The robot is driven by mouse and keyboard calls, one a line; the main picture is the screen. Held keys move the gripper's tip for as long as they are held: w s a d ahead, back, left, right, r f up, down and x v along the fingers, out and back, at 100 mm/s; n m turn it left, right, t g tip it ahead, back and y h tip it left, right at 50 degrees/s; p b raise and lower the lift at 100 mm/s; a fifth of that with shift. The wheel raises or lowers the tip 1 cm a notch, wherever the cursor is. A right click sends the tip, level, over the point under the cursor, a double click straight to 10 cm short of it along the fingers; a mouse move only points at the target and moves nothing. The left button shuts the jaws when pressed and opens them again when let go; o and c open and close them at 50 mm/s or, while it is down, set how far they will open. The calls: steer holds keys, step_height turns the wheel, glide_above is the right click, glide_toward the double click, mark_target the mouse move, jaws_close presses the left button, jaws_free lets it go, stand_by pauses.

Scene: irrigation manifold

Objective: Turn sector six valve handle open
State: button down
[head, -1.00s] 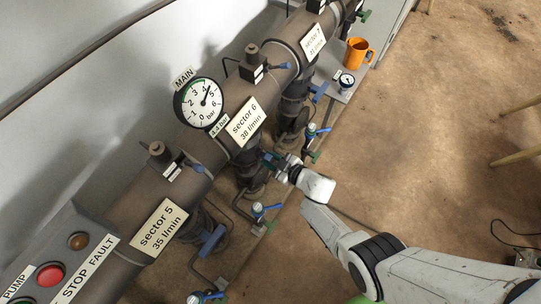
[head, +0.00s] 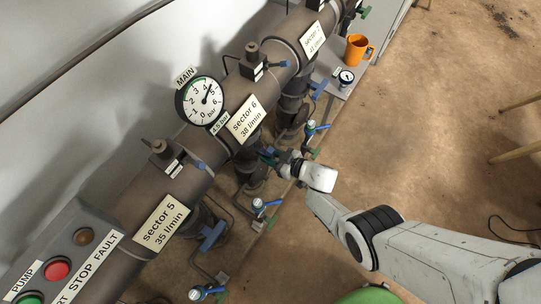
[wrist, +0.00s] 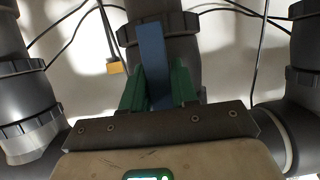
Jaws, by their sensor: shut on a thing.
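The sector 6 sign (head: 245,119) is on the thick grey pipe, and a branch with a valve drops below it. My gripper (head: 270,155) is at that branch in the head view, where the handle is mostly hidden by it. In the wrist view, a flat blue handle (wrist: 151,50) stands upright in front of a dark grey branch pipe. The green fingers of my gripper (wrist: 157,88) are on both sides of the handle, shut on it. The lower end of the handle is hidden behind the gripper body.
The MAIN gauge (head: 204,101) sits above the pipe. Other blue handles, such as sector 5's (head: 212,236), are on neighbouring branches. An orange mug (head: 357,49) stands on a grey ledge. The pump panel (head: 70,250) is at lower left.

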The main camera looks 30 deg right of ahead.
steer(key=c, duration=1)
jaws_free()
steer(key=shift+o, duration=0.2)
steer(key=p+v, duration=0.6)
steer(key=v, duration=0.4)
steer(key=shift+s+d, duration=0.2)
steer(key=shift+s, duration=0.15)
steer(key=shift+r, duration=0.15)
